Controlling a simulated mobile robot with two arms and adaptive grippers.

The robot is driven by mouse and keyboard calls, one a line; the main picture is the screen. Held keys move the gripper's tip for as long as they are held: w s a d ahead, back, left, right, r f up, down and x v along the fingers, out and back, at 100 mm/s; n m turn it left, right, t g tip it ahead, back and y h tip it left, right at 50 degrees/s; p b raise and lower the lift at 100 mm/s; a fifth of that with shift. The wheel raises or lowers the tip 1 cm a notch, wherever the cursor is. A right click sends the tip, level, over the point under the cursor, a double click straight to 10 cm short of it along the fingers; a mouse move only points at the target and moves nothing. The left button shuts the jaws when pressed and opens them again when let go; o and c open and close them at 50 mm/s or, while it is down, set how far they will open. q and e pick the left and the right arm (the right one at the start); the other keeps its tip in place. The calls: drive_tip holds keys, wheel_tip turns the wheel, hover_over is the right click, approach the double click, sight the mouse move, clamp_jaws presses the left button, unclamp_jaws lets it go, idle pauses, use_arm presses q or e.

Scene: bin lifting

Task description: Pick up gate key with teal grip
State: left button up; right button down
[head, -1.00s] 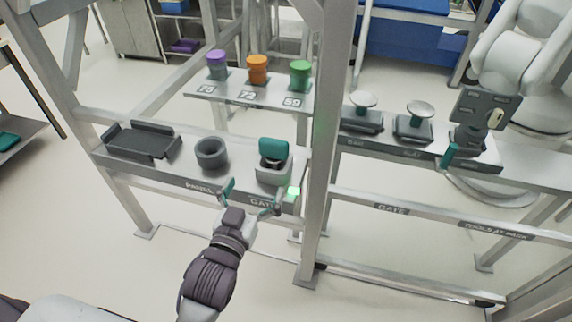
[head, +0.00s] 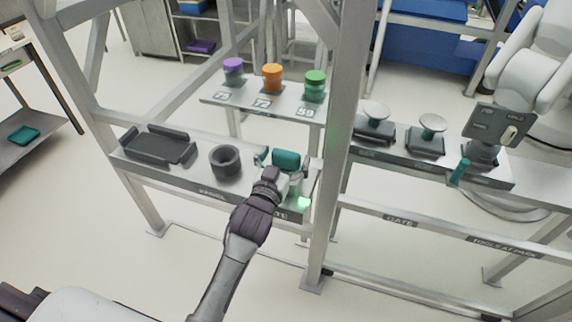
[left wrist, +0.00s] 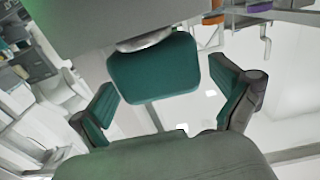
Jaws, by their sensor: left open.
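The gate key's teal grip (head: 286,158) stands upright in a light grey holder at the right end of the left shelf, above the GATE label. It also shows in the left wrist view (left wrist: 155,72), ahead of my gripper. My left gripper (head: 284,170) is open at the grip, with its teal-padded fingers on either side of it. In the left wrist view the left gripper (left wrist: 160,95) has visible gaps between both fingers and the grip. My wrist hides most of the holder in the head view. My right gripper is not in view.
A dark ring-shaped cup (head: 225,161) and a black tray (head: 158,146) sit left on the same shelf. A metal post (head: 338,150) rises just right of the key. Purple, orange (head: 272,78) and green-topped jars stand on the shelf behind.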

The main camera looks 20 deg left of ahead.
use_arm(q)
drive_tip(key=c, duration=1.4)
drive_tip(key=shift+w+r, duration=0.1)
drive_tip(key=shift+r, duration=0.05)
